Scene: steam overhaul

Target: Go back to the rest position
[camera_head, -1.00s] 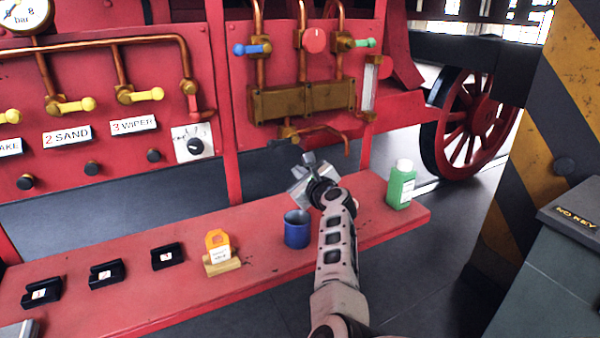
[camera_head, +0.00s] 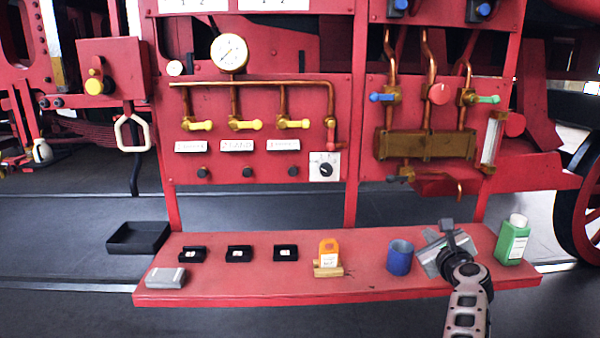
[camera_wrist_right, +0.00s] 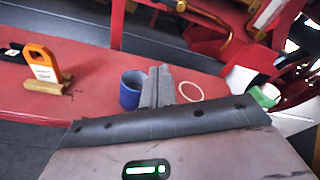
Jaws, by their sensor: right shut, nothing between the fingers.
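My right gripper (camera_head: 447,228) is over the right part of the red bench (camera_head: 240,295), between the blue cup (camera_head: 400,258) and the green bottle (camera_head: 513,240). Its fingers are together with nothing between them. In the right wrist view the closed fingers (camera_wrist_right: 158,85) show just right of the blue cup (camera_wrist_right: 131,90), apart from the orange tag on its wooden block. My left gripper is not in view.
On the bench stand an orange tag (camera_head: 329,252), several black holders (camera_head: 239,254) and a grey box (camera_head: 166,278). A black tray (camera_head: 138,238) is beyond the bench at left. The red panel (camera_head: 260,200) with valves and copper pipes rises behind. A pale ring (camera_wrist_right: 191,91) lies beside the fingers.

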